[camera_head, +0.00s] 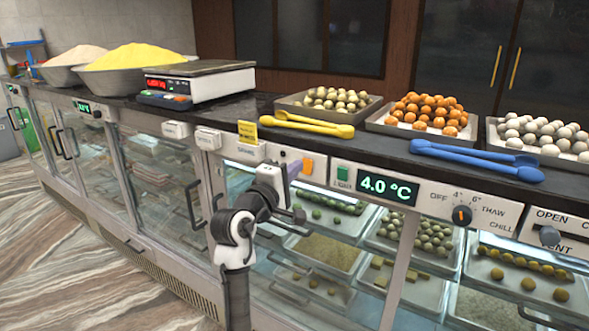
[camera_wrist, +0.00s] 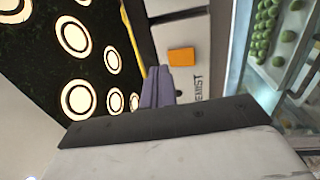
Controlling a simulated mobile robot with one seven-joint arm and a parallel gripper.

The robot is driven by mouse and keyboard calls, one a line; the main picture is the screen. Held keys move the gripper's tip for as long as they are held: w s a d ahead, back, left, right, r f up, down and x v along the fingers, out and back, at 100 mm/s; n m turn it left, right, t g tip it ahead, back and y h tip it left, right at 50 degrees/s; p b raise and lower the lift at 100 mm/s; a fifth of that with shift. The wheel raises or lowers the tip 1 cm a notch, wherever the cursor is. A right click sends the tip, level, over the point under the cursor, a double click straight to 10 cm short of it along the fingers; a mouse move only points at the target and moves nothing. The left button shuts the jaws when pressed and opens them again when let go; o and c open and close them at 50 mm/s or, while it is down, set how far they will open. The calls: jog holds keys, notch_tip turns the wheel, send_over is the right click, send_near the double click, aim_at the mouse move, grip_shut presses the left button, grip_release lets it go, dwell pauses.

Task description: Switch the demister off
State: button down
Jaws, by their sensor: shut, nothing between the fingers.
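The demister switch is an orange rocker (camera_head: 307,166) on the pale control strip below the counter edge. It also shows in the wrist view (camera_wrist: 182,61), with dark lettering reading "MIST" (camera_wrist: 200,88) partly visible near it. My gripper (camera_head: 294,169) is shut and empty, its purple fingers just left of the orange rocker in the head view. In the wrist view my gripper (camera_wrist: 160,72) points toward the strip beside the rocker. I cannot tell whether the fingers touch the panel. The rocker's tilt is too small to read.
A green switch (camera_head: 343,174), a 4.0 °C display (camera_head: 387,187) and a dial (camera_head: 462,215) lie to the right. Yellow tongs (camera_head: 306,124) and blue tongs (camera_head: 477,157) rest near the counter edge. Glass-fronted sweet trays (camera_head: 325,205) are below.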

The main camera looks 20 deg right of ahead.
jog(key=s+a+r+b, duration=0.1)
jog(key=s+a+b, duration=0.2)
jog(key=s+a, duration=0.3)
jog(key=shift+s+a+r, duration=0.15)
jog(key=shift+a+r, duration=0.05)
jog(key=shift+a, duration=0.9)
